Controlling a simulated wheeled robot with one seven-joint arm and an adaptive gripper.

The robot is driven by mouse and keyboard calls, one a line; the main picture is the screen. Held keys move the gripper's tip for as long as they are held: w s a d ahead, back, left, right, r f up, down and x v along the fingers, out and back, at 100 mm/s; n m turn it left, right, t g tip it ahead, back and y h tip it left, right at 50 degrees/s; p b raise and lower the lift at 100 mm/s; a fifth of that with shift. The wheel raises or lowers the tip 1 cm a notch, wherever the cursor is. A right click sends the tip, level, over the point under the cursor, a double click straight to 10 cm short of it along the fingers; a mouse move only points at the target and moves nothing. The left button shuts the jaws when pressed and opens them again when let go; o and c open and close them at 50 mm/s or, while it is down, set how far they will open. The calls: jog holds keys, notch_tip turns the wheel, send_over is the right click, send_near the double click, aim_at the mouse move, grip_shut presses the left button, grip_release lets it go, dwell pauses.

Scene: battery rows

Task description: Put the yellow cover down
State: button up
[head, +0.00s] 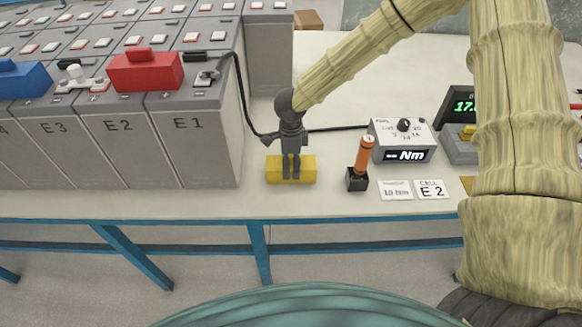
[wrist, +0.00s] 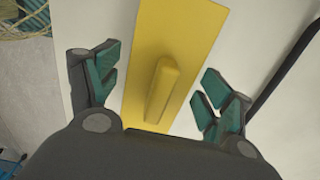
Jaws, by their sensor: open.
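The yellow cover (head: 309,169) lies on the pale bench top near its front edge, just right of the battery cell marked E1. In the wrist view the yellow cover (wrist: 180,45) is a flat plate with a raised ridge-like handle, resting on the bench. My gripper (head: 291,172) is directly over the cover. In the wrist view my gripper (wrist: 155,88) is open, with its green-padded fingers apart on either side of the handle and not touching it. In the head view my gripper hides the middle of the cover.
Grey battery cells (head: 195,140) stand in rows at left, with a red cover (head: 146,71) and a blue cover (head: 22,79) on top. An orange-handled tool (head: 364,155) in a black holder and an Nm meter (head: 402,141) stand at right. A black cable runs behind my gripper.

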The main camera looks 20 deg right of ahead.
notch_tip(320, 180, up, 10)
jog(key=shift+f+b, duration=0.15)
jog(key=shift+b, duration=0.5)
